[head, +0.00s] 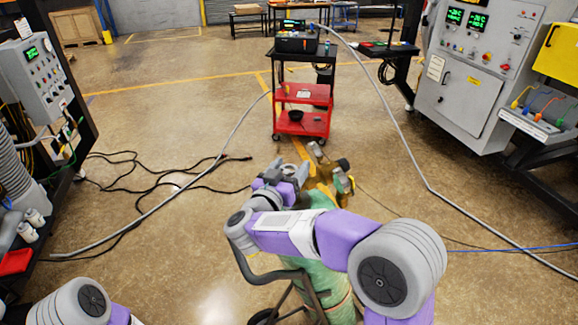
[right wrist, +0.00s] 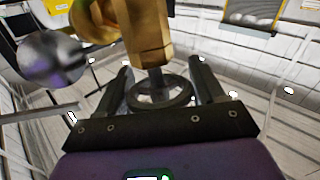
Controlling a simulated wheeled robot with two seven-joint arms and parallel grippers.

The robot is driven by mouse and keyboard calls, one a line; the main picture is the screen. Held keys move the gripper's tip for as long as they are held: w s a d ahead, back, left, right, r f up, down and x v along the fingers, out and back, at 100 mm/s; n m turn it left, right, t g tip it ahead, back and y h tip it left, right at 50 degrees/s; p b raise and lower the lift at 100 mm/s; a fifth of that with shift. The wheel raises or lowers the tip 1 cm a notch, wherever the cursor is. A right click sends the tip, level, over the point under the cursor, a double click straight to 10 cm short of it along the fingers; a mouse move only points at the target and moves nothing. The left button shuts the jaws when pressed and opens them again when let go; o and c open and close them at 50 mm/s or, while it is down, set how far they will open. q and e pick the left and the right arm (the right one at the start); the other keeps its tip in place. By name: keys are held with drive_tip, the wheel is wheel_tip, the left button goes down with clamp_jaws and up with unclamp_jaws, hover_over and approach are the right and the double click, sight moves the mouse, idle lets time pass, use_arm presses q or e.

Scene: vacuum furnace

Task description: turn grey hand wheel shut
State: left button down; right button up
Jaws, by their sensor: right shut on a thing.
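The grey hand wheel (right wrist: 160,96) shows in the right wrist view as a dark ring at the end of a brass valve (right wrist: 147,35). My right gripper (right wrist: 160,76) is shut on the wheel, with one finger on each side of its rim. In the head view my right gripper (head: 284,170) is at the top of a green gas cylinder (head: 328,276), beside brass fittings (head: 324,182). The wheel itself cannot be made out there. My left gripper is outside the views; only part of my left arm shows at the lower left.
The cylinder stands in a dark wheeled cart (head: 283,276). A red tool trolley (head: 303,95) stands behind it. A grey hose (head: 205,165) and black cables (head: 135,182) lie on the floor to the left. Grey control cabinets (head: 470,75) stand at the right.

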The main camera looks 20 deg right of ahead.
drive_tip(key=m+g+h+p, duration=0.1)
drive_tip(key=m+g+h, duration=0.1)
drive_tip(key=m+g+h+p, duration=0.1)
drive_tip(key=m+g+h, duration=0.1)
drive_tip(key=shift+s+d+m+h, duration=0.1)
drive_tip(key=shift+s+m+h, duration=0.1)
drive_tip(key=shift+m+h, duration=0.1)
drive_tip(key=shift+s+d+m+g+h+p, duration=0.1)
drive_tip(key=shift+m+g+h+p, duration=0.35)
drive_tip(key=shift+m+g, duration=0.45)
drive_tip(key=shift+s+d+m+g+h+p, duration=0.1)
drive_tip(key=shift+m+g+h+p, duration=0.1)
drive_tip(key=shift+m+g+h, duration=0.7)
drive_tip(key=shift+g+y, duration=0.35)
drive_tip(key=shift+g, duration=0.05)
drive_tip(key=o, duration=1)
drive_tip(key=shift+a, duration=0.1)
drive_tip(key=b+v, duration=0.1)
drive_tip(key=v, duration=0.6)
drive_tip(key=shift+s+a, duration=0.15)
drive_tip(key=shift+a, duration=0.1)
